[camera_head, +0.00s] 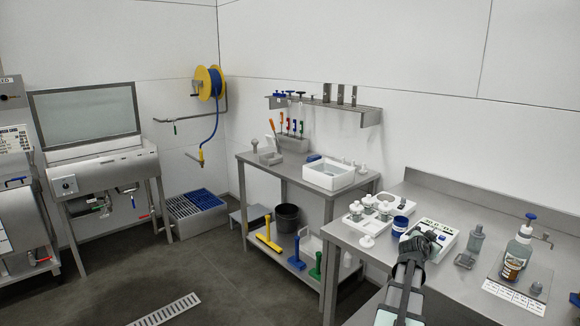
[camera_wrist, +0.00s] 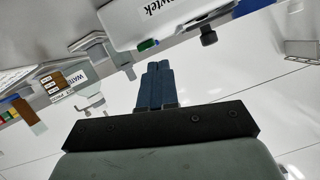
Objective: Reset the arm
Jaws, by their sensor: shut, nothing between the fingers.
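My arm reaches up from the bottom of the head view over the right-hand steel bench. My gripper (camera_head: 432,238) is at the white labelled device (camera_head: 446,242) on that bench and covers part of it. I cannot tell from the head view whether they touch. In the wrist view, the two blue fingers of my gripper (camera_wrist: 156,72) lie side by side, shut and empty. The white device (camera_wrist: 165,18) with dark lettering shows just beyond the fingertips, with a small green and blue part on its edge.
A middle bench holds a white basin (camera_head: 330,175). Open floor lies left.

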